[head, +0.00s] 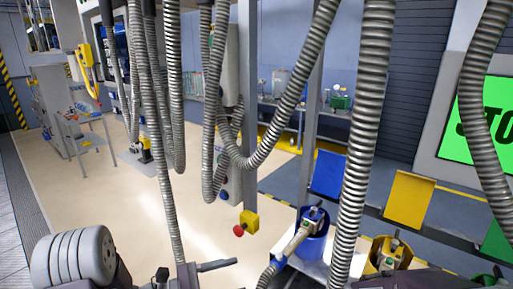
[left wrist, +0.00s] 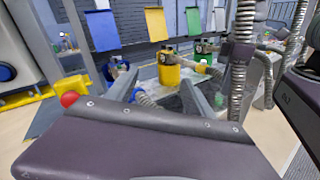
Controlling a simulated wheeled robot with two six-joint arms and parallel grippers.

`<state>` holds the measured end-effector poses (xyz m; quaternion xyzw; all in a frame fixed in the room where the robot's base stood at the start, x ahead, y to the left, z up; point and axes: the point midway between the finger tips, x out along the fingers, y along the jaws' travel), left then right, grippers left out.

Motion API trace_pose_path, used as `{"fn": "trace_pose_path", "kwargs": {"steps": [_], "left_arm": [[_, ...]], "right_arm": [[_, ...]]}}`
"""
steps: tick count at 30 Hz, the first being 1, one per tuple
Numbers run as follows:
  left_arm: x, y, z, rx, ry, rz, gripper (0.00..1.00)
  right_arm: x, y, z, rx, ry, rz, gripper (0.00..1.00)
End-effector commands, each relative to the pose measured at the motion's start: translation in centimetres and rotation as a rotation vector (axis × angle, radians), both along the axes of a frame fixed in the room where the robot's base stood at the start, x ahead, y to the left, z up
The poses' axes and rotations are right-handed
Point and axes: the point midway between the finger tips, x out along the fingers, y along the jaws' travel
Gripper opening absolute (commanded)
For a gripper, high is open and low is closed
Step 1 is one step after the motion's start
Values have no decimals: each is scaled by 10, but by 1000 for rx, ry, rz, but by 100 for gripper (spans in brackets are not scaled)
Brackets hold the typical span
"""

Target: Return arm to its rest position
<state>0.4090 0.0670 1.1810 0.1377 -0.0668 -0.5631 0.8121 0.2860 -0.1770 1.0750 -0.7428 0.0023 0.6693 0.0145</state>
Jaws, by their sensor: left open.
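My left gripper (left wrist: 163,84) is open in the left wrist view, its two grey fingers spread with nothing seen held between them. Beyond the fingers stand a blue container (left wrist: 121,68), a yellow container (left wrist: 168,77) and a green container (left wrist: 204,48). In the head view the blue container (head: 314,243) has a hose nozzle (head: 297,240) at its top. The yellow container (head: 378,252) stands to its right, partly behind a hanging hose. My left gripper is hard to make out at the bottom of the head view. I do not see my right gripper.
Several grey corrugated hoses (head: 367,110) hang across the head view. A red knob on a yellow box (head: 249,222) sits on a post left of the blue container. Blue (head: 328,175), yellow (head: 408,199) and green panels stand behind. Beige floor (head: 110,205) is open at left.

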Motion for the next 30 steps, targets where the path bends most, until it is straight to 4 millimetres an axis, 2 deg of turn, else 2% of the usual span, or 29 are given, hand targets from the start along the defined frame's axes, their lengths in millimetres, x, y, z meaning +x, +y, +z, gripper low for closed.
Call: {"fn": "trace_pose_path", "kwargs": {"steps": [1,2,3,5,6,7,8,9,11,13,15,17,19,21,30], "left_arm": [[-20,-19,-1,55,-25,-98,61],[-34,-30,-3,97,-39,-164,61],[-57,-43,-8,166,-61,-263,61],[-99,-56,-23,306,-106,-438,61],[-130,-57,-39,433,-153,-573,61],[-153,-50,-54,549,-200,-680,61],[-171,-38,-69,671,-254,-782,61],[-185,-16,-88,829,-329,-894,61],[-188,21,-109,1049,-447,-1021,61],[-175,61,-121,1257,-566,-1114,61],[-159,90,-129,1402,-655,-1174,61],[-145,104,-133,1486,-721,-1205,61],[-130,112,-132,1550,-777,-1204,61],[-123,113,-132,1572,-792,-1184,61],[-123,112,-132,1572,-788,-1178,61]], "right_arm": [[0,0,-6,0,0,0,34],[0,0,-8,0,0,0,34],[0,0,-10,0,0,0,34],[0,0,-16,0,0,0,34],[0,0,-19,0,0,0,34],[0,0,-22,0,0,0,34],[0,0,-24,0,0,0,34],[0,0,-26,0,1,0,34],[0,0,-27,0,0,0,34],[0,0,-26,0,0,0,34],[0,0,-25,0,0,0,34],[0,0,-25,0,0,0,34],[0,0,-25,0,0,0,34],[0,0,-25,0,0,0,34],[0,0,-25,0,0,0,34]]}}
